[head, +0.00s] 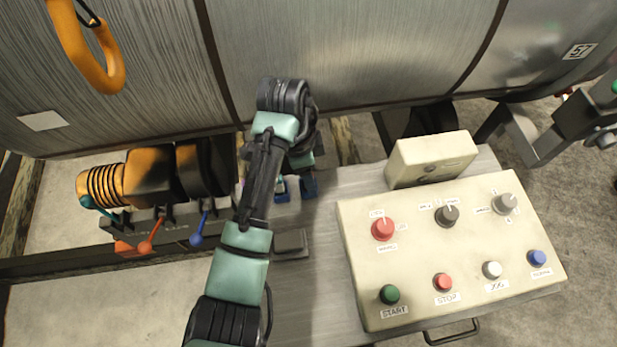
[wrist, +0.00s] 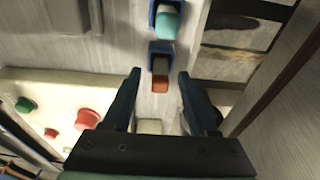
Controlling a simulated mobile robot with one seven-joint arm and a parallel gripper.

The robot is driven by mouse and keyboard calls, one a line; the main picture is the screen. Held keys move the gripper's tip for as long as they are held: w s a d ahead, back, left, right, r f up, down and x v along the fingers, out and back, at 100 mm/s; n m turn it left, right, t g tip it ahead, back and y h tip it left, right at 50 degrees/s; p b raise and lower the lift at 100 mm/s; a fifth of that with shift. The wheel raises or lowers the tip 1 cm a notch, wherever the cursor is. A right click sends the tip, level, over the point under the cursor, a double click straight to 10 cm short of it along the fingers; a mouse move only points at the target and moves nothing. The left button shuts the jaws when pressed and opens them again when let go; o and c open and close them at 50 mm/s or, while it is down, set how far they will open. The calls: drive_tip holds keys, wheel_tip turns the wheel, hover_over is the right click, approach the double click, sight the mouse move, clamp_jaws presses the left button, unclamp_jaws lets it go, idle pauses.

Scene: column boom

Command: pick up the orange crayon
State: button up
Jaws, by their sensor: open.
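A small orange piece (wrist: 160,84), which looks like the orange crayon, shows in the wrist view at a blue holder (wrist: 161,48). It lies between the two fingers of my gripper (wrist: 159,76), with a gap on each side. My gripper is open and empty. I cannot tell the height gap between the fingertips and the orange piece. In the head view my arm covers the orange piece and most of my gripper.
A second blue holder with a teal piece (wrist: 167,22) is close by. A cream control box (head: 450,250) with knobs and buttons stands on the metal table (head: 325,290), right of my arm. A large metal cylinder (head: 350,50) spans the back. Coloured levers (head: 150,238) are at the left.

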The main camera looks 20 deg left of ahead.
drive_tip(key=shift+f, duration=0.25)
clamp_jaws()
drive_tip(key=shift+r, duration=0.1)
